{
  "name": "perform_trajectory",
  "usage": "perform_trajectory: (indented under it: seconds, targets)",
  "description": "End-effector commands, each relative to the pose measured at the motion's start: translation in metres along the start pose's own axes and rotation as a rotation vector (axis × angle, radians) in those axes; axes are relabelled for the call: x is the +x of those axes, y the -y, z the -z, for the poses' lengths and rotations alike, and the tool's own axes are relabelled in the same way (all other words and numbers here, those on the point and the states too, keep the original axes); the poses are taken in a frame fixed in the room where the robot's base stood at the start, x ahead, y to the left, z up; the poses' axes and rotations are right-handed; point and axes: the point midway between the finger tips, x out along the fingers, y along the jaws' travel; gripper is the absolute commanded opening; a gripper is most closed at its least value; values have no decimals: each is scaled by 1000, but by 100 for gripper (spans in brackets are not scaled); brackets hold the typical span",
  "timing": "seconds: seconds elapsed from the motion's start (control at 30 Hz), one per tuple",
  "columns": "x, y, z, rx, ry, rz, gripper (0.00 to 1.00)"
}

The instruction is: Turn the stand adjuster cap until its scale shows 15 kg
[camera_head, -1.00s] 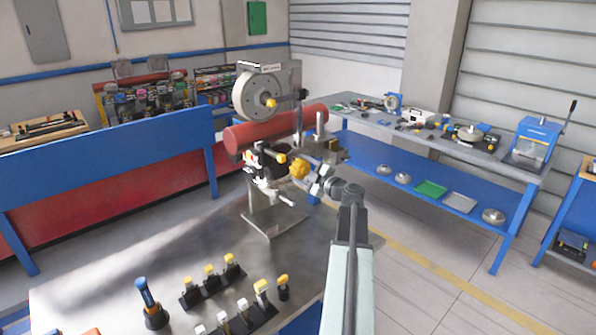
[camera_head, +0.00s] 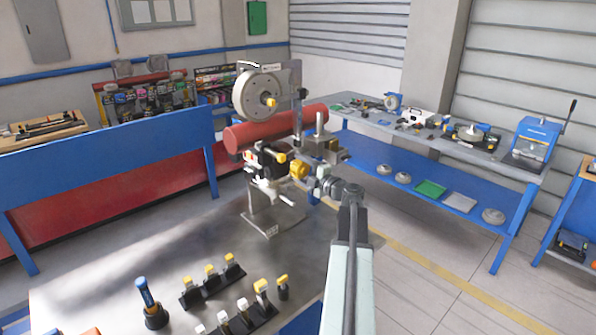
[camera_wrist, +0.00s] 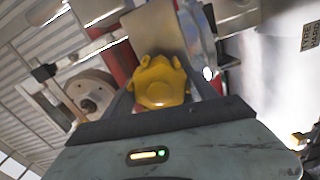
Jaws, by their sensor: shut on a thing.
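The stand (camera_head: 276,222) is a metal fixture on the steel table, with a large grey wheel at its top. The adjuster cap (camera_head: 298,170) is a yellow lobed knob on the right side of the stand. My gripper (camera_head: 311,171) reaches it from the right and is shut on it. In the wrist view the yellow cap (camera_wrist: 160,84) sits between my dark fingers, close to the gripper body. The scale and its reading cannot be made out in either view.
The steel table (camera_head: 100,270) holds a row of yellow-capped tools (camera_head: 212,276) and a blue-handled tool (camera_head: 150,302) at the front. A red cylinder (camera_head: 262,131) lies behind the stand. A blue workbench (camera_head: 440,150) stands at the back right.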

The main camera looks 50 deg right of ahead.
Motion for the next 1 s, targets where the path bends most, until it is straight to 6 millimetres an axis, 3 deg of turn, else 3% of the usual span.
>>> perform_trajectory:
  seconds: [0.27, 0.3, 0.37, 0.7, 1.0]
  targets:
    - [0, 1, 0, -2, 0, 4, 26]
    - [0, 1, 0, -2, 0, 3, 75]
    - [0, 1, 0, -1, 0, 3, 88]
    - [-4, 0, 0, 1, 0, 1, 88]
    - [-59, 1, 2, 0, 2, 1, 88]
